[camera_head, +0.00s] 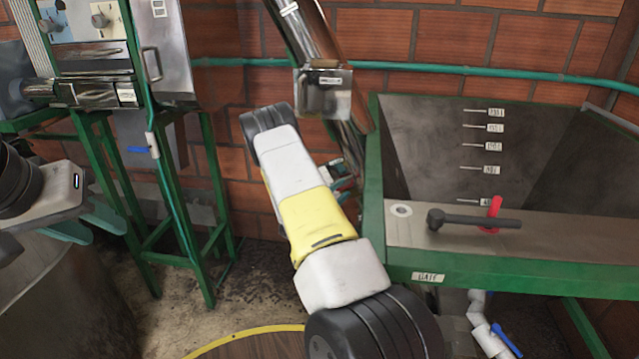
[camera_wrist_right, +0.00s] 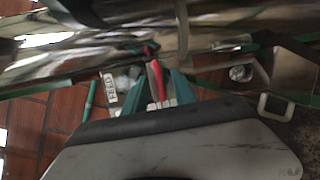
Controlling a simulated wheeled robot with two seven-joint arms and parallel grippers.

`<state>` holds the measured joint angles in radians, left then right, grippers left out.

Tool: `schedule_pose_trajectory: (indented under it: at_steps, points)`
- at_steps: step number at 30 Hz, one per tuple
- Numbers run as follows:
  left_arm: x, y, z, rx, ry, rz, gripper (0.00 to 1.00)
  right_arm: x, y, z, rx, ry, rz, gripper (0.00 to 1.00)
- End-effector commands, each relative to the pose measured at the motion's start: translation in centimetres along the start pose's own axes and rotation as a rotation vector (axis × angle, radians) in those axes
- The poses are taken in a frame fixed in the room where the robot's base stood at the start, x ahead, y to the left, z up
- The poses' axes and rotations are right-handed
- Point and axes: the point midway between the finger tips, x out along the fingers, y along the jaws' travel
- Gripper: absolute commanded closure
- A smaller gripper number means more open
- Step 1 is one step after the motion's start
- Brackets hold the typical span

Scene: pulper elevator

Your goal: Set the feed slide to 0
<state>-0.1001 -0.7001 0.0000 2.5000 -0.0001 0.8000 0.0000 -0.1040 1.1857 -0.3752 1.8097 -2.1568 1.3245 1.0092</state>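The feed slide's red handle (camera_wrist_right: 157,82) shows in the right wrist view, beside a white FEED label (camera_wrist_right: 110,88). My right gripper (camera_wrist_right: 157,88) has its teal fingers on either side of the handle, apart, with no clear contact visible. In the head view my right gripper (camera_head: 345,178) is partly hidden behind my own forearm, near the metal chute, and the feed handle cannot be made out. My left gripper (camera_head: 98,222) is at the left, its teal fingers spread and empty. The slide's scale and setting are not readable.
A green-framed metal tank (camera_head: 455,235) with level marks, a GATE label and a red-and-black lever (camera_head: 475,218) stands at the right. A sloping metal chute (camera_head: 310,50) runs above my right gripper. A control cabinet (camera_head: 95,30) on green legs stands at the left.

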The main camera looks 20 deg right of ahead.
Motion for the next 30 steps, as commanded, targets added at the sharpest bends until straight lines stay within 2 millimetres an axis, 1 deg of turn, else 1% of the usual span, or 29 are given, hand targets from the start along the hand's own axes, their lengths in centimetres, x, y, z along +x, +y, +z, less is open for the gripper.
schedule_pose_trajectory:
  at_steps: [7, 12, 30]
  points:
    - [0.0, 0.0, 0.0, 0.0, 0.0, 0.0, 0.64, 0.12, 0.0, 0.01, 0.0, 0.0, 0.0, 0.68]
    - [0.0, 0.0, 0.0, 0.0, 0.0, 0.0, 0.64, 0.11, 0.0, 0.02, 0.0, 0.0, 0.0, 1.0]
    - [0.0, 0.0, 0.0, 0.0, 0.0, 0.0, 0.64, 0.08, 0.03, 0.02, 0.0, -0.001, 0.0, 1.0]
